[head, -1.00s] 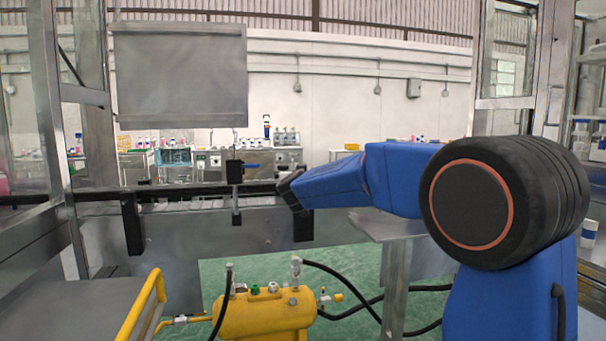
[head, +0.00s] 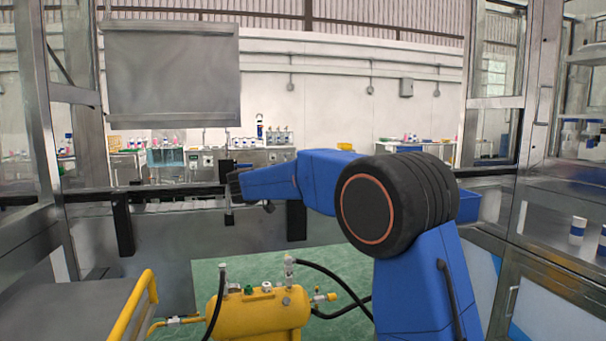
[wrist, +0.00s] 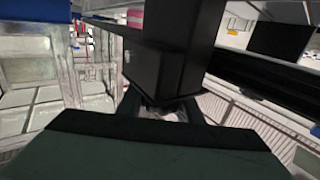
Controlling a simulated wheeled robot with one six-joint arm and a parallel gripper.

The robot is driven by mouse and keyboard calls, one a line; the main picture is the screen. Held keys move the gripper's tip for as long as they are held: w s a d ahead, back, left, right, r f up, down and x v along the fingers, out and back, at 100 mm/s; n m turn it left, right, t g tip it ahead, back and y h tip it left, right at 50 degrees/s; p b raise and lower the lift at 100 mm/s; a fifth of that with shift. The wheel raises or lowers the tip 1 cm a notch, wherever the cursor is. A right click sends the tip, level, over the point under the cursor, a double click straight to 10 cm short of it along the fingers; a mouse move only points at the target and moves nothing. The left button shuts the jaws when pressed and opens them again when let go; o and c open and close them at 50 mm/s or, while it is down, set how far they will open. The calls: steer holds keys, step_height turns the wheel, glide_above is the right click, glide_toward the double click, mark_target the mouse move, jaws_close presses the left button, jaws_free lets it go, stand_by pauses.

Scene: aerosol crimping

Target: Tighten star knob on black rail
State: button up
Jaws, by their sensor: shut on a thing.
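The black rail (head: 165,193) runs across the opening in the head view and shows at the right in the wrist view (wrist: 265,88). A black block (wrist: 168,45) stands large in front of the wrist camera, beside the rail. My gripper (head: 234,187) is at the rail, at the bracket there, and hides part of it. In the wrist view my gripper (wrist: 168,108) is shut at the lower end of the block. The star knob between the jaws is mostly hidden; only a small grey patch shows there.
A yellow tank (head: 262,318) with black hoses stands below the rail on the green floor. A yellow handrail (head: 138,305) is at the lower left. A grey panel (head: 172,72) hangs above the rail. Metal cabinets (head: 560,215) stand at the right.

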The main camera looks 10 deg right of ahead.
steer(key=shift+g, duration=0.3)
steer(key=o, duration=1)
steer(key=shift+o, duration=0.2)
steer(key=v, duration=1.7)
steer(key=shift+a+f, duration=0.2)
